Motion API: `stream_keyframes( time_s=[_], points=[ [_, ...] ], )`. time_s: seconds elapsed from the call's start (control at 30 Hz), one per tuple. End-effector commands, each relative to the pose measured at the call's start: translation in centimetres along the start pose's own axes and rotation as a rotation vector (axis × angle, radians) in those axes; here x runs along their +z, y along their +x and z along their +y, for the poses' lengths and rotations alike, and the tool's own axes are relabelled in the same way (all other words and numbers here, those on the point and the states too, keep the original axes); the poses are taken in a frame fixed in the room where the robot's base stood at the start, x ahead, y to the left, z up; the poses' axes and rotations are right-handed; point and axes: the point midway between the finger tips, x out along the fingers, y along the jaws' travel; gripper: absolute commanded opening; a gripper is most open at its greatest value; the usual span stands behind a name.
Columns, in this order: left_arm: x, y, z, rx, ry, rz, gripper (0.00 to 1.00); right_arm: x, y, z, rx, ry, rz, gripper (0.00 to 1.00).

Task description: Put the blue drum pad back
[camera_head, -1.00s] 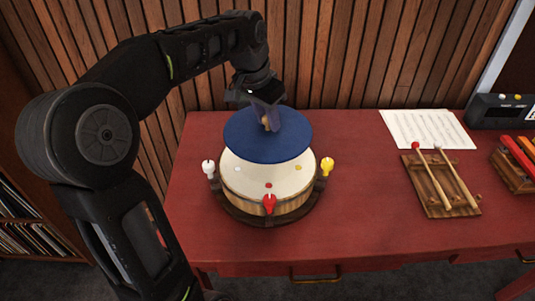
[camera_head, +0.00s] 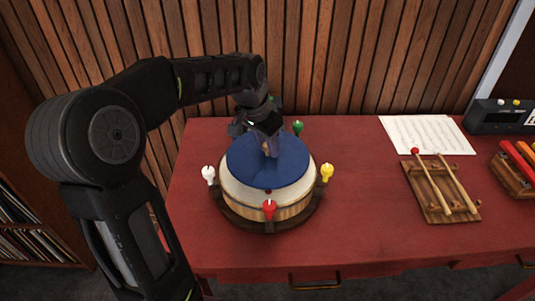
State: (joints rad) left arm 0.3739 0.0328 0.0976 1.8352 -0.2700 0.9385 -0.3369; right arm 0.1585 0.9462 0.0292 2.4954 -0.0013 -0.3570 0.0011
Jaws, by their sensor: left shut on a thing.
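The blue drum pad (camera_head: 255,172) is a flat round disc over the cream top of a wooden drum (camera_head: 246,204) on the red table. My left gripper (camera_head: 270,149) is shut on the pad's small tan knob, from above and behind. The pad covers most of the drum top; a cream rim shows at the left and front. I cannot tell whether the pad touches the drum. Around the drum stand a white peg (camera_head: 208,174), a red peg (camera_head: 269,209), a yellow peg (camera_head: 327,173) and a green peg (camera_head: 298,128). My right gripper is out of view.
On the red table (camera_head: 360,220), right of the drum, lie sheet music (camera_head: 425,134) and a wooden rack (camera_head: 420,190) with two mallets (camera_head: 458,185). A dark device (camera_head: 495,117) and colored bars (camera_head: 520,162) are farther right. A slatted wall (camera_head: 350,60) stands behind.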

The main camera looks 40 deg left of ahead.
Motion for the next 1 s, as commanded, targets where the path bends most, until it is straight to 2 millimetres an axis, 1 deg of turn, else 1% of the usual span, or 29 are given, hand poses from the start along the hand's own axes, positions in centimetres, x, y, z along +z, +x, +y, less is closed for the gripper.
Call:
stream_keyframes(
  time_s=[0.1, 0.23, 0.5, 0.63, 0.67, 0.9, 1.0],
  points=[
    [0.5, 1.5, 0.0, 0.001, -0.001, -0.004, 0.0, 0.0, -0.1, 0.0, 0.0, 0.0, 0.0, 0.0],
    [0.9, 3.0, 0.0, 0.001, 0.0, -0.003, 0.0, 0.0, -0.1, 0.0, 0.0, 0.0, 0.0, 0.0],
    [0.9, 3.2, 0.0, 0.0, 0.0, 0.0, 0.0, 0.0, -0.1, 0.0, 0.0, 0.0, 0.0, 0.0],
    [1.0, 3.6, 0.0, 0.0, 0.0, 0.0, 0.0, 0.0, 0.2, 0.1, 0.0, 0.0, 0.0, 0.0],
    [1.0, 3.5, 0.0, 0.001, 0.0, -0.002, 0.28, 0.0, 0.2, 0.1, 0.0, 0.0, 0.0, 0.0],
    [1.0, 3.5, 0.0, 0.001, 0.0, -0.002, 0.47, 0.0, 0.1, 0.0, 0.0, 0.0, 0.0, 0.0],
    [1.0, 3.5, 0.0, 0.001, 0.0, -0.002, 0.48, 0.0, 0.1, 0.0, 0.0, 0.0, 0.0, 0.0]
  ],
)
